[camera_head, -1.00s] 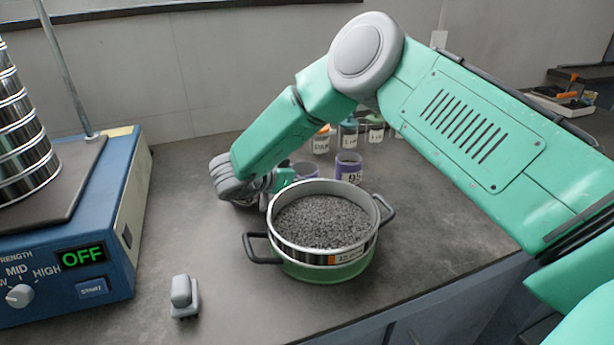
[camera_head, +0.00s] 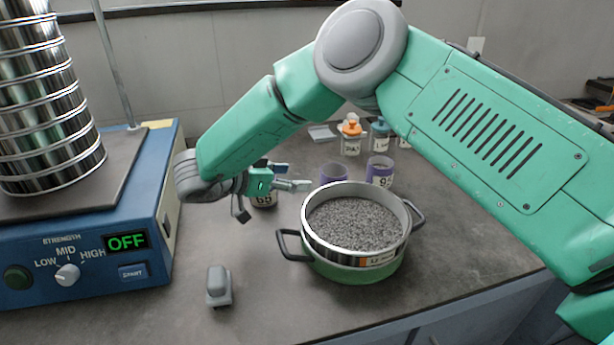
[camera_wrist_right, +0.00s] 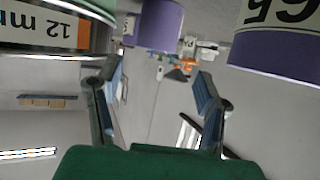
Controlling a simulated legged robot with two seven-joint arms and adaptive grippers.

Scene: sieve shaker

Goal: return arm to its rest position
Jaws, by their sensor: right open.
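My right arm comes in from the right and bends down over the bench. Its gripper (camera_head: 297,177) is open and empty, left of and behind the sieve pan, over the cups' area. In the right wrist view its two fingers (camera_wrist_right: 158,88) are spread with nothing between them. A cup labelled 65 (camera_head: 264,201) stands just below the gripper, partly hidden by it; it also shows in the right wrist view (camera_wrist_right: 275,65). My left gripper is not in view.
A two-handled green pan with a sieve of dark grains (camera_head: 352,268) stands near the front edge. Purple cups (camera_head: 380,171) and capped jars (camera_head: 351,138) stand behind. The blue shaker (camera_head: 85,255), showing OFF, bears a sieve stack (camera_head: 45,120). A small grey block (camera_head: 218,287) lies in front.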

